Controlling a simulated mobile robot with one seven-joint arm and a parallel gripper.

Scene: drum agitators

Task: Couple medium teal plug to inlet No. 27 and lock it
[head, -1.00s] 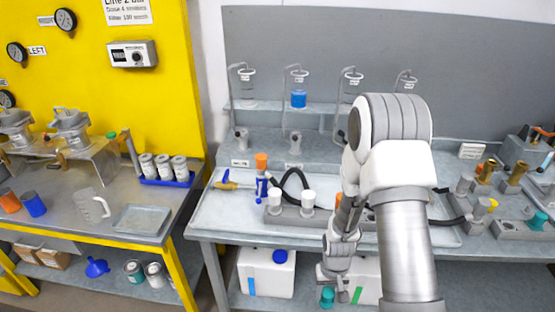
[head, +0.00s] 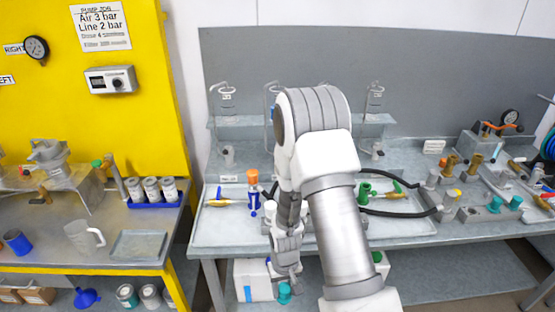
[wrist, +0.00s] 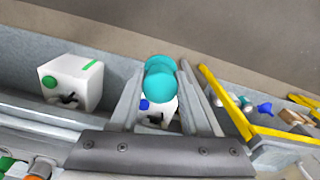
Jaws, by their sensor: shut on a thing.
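My gripper (head: 286,280) hangs in front of the middle bench, below the level of its top. It is shut on a teal plug (head: 284,293), which shows small under the fingers in the head view. In the wrist view the teal plug (wrist: 160,80) sits between the two fingertips, with two rounded teal parts visible. I cannot tell its size class from these frames. Inlets with teal tops (head: 505,203) stand on a block at the right of the bench. Their numbers are too small to read, so I cannot tell which is No. 27.
A tray (head: 400,230) with black hoses and a green-handled fitting (head: 365,193) lies on the bench behind my arm. The floor in front is clear.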

